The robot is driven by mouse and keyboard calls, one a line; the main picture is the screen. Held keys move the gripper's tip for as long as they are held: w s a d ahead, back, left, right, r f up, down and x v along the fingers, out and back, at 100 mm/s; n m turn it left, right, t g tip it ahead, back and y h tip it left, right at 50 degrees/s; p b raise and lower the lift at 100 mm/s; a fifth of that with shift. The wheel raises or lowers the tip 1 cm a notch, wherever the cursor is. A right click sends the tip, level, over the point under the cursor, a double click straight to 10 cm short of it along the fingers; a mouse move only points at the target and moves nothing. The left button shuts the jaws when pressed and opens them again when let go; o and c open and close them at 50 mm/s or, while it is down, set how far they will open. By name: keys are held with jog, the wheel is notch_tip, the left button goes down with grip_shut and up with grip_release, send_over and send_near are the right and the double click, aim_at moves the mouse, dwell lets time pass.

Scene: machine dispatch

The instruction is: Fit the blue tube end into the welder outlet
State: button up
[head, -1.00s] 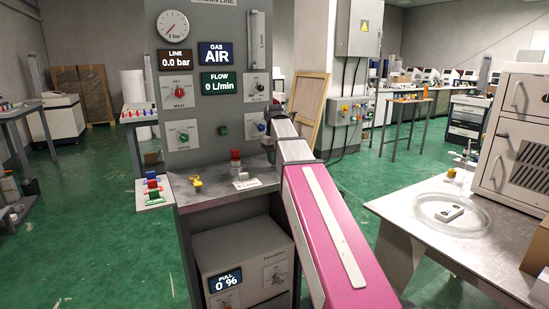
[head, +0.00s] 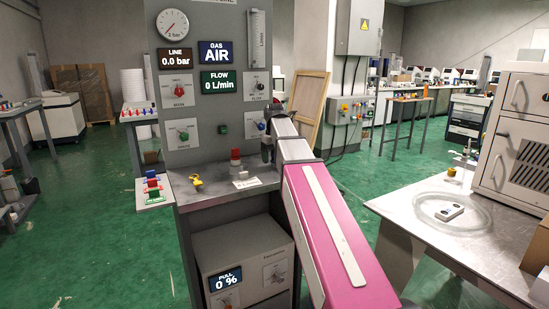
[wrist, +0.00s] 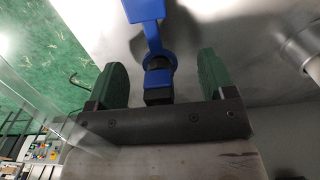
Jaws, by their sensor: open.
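In the wrist view my gripper (wrist: 160,64) is open, with one green finger on each side of a blue and black fitting. The fitting has a blue ring (wrist: 158,60) above a black body (wrist: 158,82), and a blue strip leads up from it to a wider blue block (wrist: 143,10). Gaps show between the fitting and both fingers. I cannot tell whether this is the tube end or part of the outlet. In the head view my arm reaches to the grey panel (head: 215,110), and its links hide the gripper. No welder outlet is clearly identifiable.
A grey bench shelf (head: 225,195) below the panel holds a yellow fitting (head: 196,181) and a red-topped part (head: 235,157). A metal table (head: 470,235) stands at the right. A clear pane (wrist: 65,85) and a pale cylinder (wrist: 303,52) flank the wrist view.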

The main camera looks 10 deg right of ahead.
jog(key=shift+r, duration=0.1)
dwell(0.3)
jog(key=shift+r, duration=2.9)
